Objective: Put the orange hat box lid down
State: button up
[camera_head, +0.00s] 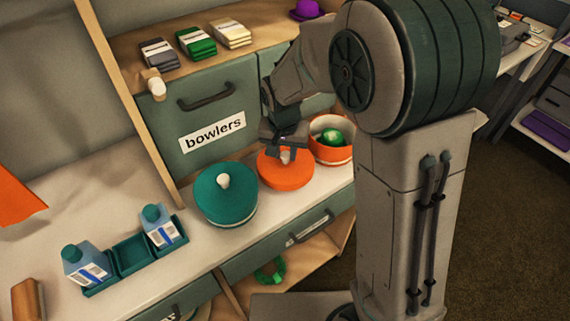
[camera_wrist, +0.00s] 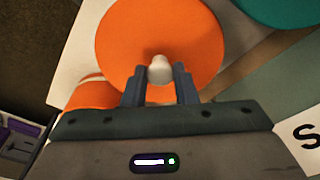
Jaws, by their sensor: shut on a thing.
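The orange hat box lid (camera_head: 286,172) is a round disc with a pale knob, over the white counter between the teal hat box and the open orange hat box. My gripper (camera_head: 287,152) is above it, shut on its knob. In the wrist view the lid (camera_wrist: 160,35) fills the upper middle, and the fingers of my gripper (camera_wrist: 160,75) stand on either side of the knob (camera_wrist: 160,68). The open orange hat box (camera_head: 330,152) is just right of the lid, with something green inside. I cannot tell whether the lid touches the counter.
The teal lidded hat box (camera_head: 225,198) stands close on the left. A teal tray (camera_head: 130,252) with blue bottles is farther left on the counter (camera_head: 190,275). The drawer labelled "bowlers" (camera_head: 205,110) rises behind. The counter's front edge is close to the lid.

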aim_at(285, 160)
jog(key=shift+f, duration=2.65)
jog(key=shift+f, duration=0.1)
jog(key=shift+f, duration=0.15)
jog(key=o, duration=1)
